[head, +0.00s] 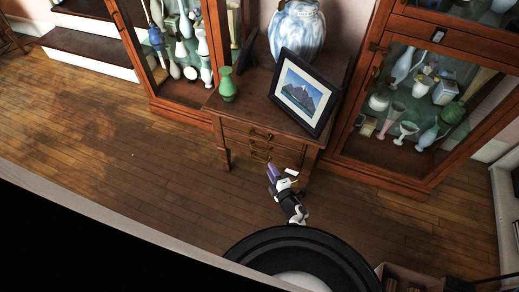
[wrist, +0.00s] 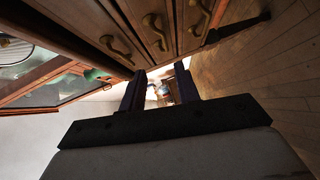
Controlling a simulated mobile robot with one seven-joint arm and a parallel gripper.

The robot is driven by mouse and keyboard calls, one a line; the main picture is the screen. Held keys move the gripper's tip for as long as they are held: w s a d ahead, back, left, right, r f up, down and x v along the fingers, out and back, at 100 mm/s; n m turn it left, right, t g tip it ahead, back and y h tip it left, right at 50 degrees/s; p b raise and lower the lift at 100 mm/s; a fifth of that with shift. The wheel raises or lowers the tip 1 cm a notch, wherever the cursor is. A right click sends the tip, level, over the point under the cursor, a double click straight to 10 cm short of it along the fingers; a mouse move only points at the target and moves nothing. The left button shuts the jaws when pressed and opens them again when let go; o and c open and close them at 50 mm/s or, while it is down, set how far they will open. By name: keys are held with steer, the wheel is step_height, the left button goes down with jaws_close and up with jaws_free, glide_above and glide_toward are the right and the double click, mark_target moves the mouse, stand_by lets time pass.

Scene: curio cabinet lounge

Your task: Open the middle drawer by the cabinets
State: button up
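A small wooden chest (head: 262,147) with a stack of three drawers stands between two glass cabinets in the head view. The middle drawer (head: 260,147) looks shut, like the ones above and below it. In the wrist view, the drawer fronts run along the top, with the middle drawer's curved brass handle (wrist: 154,30) between the other two handles. My gripper (head: 272,172) is in front of the chest near its lower right side. In the wrist view, my gripper's two fingers (wrist: 160,88) are apart with nothing between them, clear of the handles.
A framed mountain picture (head: 304,92), a green vase (head: 228,84) and a blue-white vase (head: 297,30) stand on the chest. Glass cabinets with pottery stand at left (head: 170,105) and right (head: 405,165). The wooden floor (head: 120,140) at left is clear.

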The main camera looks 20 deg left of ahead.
steer(key=b+x, duration=0.2)
steer(key=x, duration=0.2)
steer(key=b+x, duration=0.3)
steer(key=x, duration=0.2)
steer(key=f+b+x, duration=0.1)
steer(key=b+x, duration=0.1)
steer(key=x, duration=0.2)
steer(key=shift+w+f, duration=0.1)
jaws_close()
